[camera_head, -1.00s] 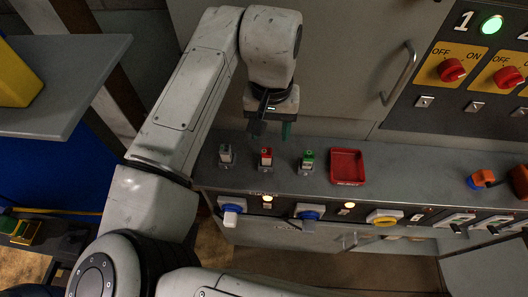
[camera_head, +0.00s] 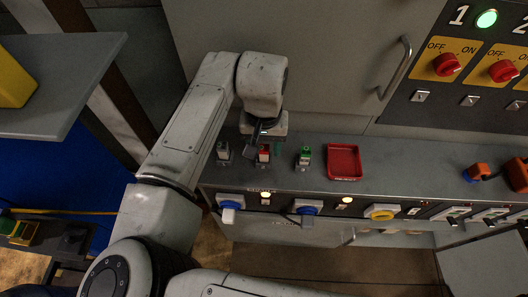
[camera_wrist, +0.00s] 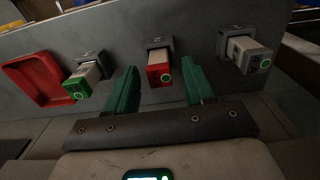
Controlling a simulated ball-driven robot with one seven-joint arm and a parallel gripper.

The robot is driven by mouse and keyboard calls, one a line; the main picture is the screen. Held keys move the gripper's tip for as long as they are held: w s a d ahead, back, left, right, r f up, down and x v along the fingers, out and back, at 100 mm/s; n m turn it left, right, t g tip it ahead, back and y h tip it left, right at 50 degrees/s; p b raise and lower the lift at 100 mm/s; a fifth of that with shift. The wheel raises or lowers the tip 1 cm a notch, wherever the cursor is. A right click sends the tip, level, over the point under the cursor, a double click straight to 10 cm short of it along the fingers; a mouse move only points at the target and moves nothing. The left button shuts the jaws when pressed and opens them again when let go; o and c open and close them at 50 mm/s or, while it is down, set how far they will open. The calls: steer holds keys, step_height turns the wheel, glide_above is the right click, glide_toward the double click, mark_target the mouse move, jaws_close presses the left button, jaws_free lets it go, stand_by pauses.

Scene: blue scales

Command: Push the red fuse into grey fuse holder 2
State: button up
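The red fuse (camera_wrist: 159,73) is in the middle grey fuse holder (camera_wrist: 158,45), with its red end sticking out. The number on this holder is too small to read. The red fuse also shows in the head view (camera_head: 264,151). My gripper (camera_wrist: 159,66) is open, with one green finger on each side of the red fuse. Gaps show between the fuse and both fingers in the wrist view. In the head view my gripper (camera_head: 264,146) hangs low over the bench at the red fuse and partly hides it and its holder.
A green fuse (camera_head: 305,152) and a whitish fuse (camera_head: 223,151) stand in holders on either side. A red tray (camera_head: 345,176) lies to the right of the green one. Sockets and a blue-capped plug (camera_head: 230,205) line the bench front. A cabinet panel rises behind.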

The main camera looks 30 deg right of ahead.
jaws_close()
stand_by(0.4)
